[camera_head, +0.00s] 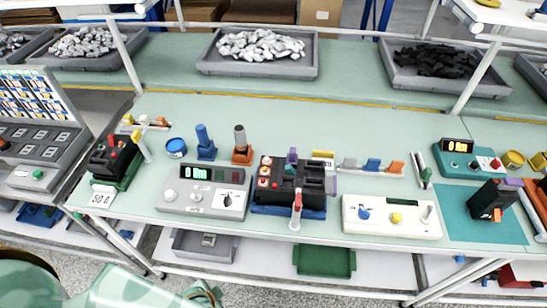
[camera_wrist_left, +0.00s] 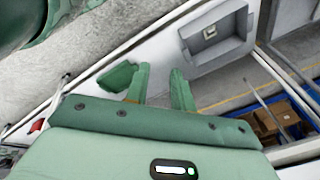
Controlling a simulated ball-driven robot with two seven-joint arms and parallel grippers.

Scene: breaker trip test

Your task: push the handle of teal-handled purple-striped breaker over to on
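A black breaker (camera_head: 490,200) with a purple strip on top and an orange mark low on its front stands on the teal mat at the right. Another black breaker unit (camera_head: 290,190), on a blue base near the middle, has a purple piece on its right side and a red-and-white lever in front. I cannot make out a teal handle on either. My left gripper (camera_head: 205,293) is low at the bottom left of the head view, in front of the bench's front edge, apart from the breakers. In the left wrist view its fingers (camera_wrist_left: 160,88) are spread and empty. My right gripper is not in view.
A black breaker (camera_head: 115,160) with a red handle is at the left. A grey meter box (camera_head: 203,190) and a white panel (camera_head: 390,216) flank the middle unit. A green tray (camera_head: 325,262) sits on the lower shelf.

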